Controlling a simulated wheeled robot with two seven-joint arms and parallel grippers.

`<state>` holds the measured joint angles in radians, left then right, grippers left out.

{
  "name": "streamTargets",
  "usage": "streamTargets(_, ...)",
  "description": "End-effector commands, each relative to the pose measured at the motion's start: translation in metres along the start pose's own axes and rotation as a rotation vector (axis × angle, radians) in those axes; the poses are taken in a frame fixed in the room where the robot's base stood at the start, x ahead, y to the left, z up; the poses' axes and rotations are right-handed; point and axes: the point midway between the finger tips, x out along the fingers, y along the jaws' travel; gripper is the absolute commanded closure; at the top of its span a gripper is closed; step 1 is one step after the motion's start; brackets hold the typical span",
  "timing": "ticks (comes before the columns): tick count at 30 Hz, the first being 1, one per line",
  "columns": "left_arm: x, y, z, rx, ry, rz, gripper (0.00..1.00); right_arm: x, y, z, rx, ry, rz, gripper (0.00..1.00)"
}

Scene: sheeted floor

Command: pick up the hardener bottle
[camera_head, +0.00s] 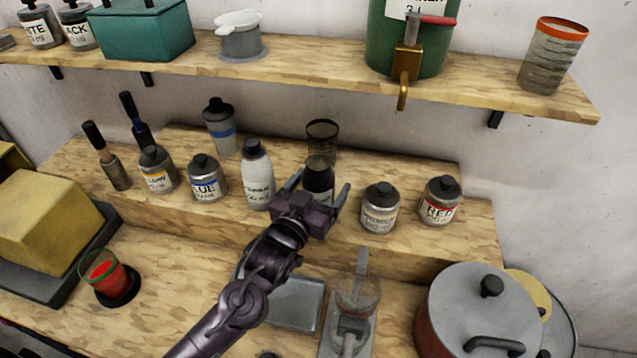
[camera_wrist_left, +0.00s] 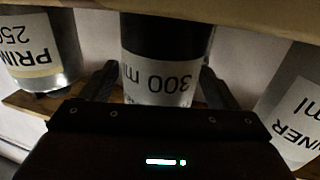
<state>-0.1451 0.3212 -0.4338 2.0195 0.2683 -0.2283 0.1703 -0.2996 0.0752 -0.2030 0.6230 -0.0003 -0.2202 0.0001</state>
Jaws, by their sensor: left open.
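A dark bottle (camera_head: 318,172) stands upright on the wooden step behind my left gripper. Its name is hidden in the head view. In the left wrist view, which is upside down, the dark bottle (camera_wrist_left: 160,45) shows a pale label reading "300 ml". I take it for the hardener bottle, though that word is not legible. My left gripper (camera_head: 318,189) is open, with one finger on each side of the bottle. Both fingers also show in the left wrist view (camera_wrist_left: 160,88), with gaps between them and the bottle. My right gripper is not in view.
Close by stand a white thinner bottle (camera_head: 257,178) on the left and a primer can (camera_head: 380,210) on the right. A clear dark-rimmed glass (camera_head: 323,134) is behind the bottle. The upper shelf (camera_head: 300,63) overhangs the back. A large lidded pot (camera_head: 480,305) is at front right.

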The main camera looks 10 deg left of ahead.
Motion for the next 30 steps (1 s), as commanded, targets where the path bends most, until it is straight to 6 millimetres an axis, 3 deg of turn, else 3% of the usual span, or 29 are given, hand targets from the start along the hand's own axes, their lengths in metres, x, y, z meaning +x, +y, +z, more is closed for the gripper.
streamTargets(9, 0.0079, 0.0003, 0.001, 0.0, -0.001, 0.001, 0.18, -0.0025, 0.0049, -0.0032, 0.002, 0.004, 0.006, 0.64)
streamTargets(24, 0.0078, 0.0, -0.0011, 0.0, 0.004, 0.0, 0.8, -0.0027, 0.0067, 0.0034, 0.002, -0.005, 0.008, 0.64)
streamTargets(30, 0.0078, 0.0, -0.0016, 0.0, 0.004, 0.0, 0.8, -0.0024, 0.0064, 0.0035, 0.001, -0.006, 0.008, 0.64)
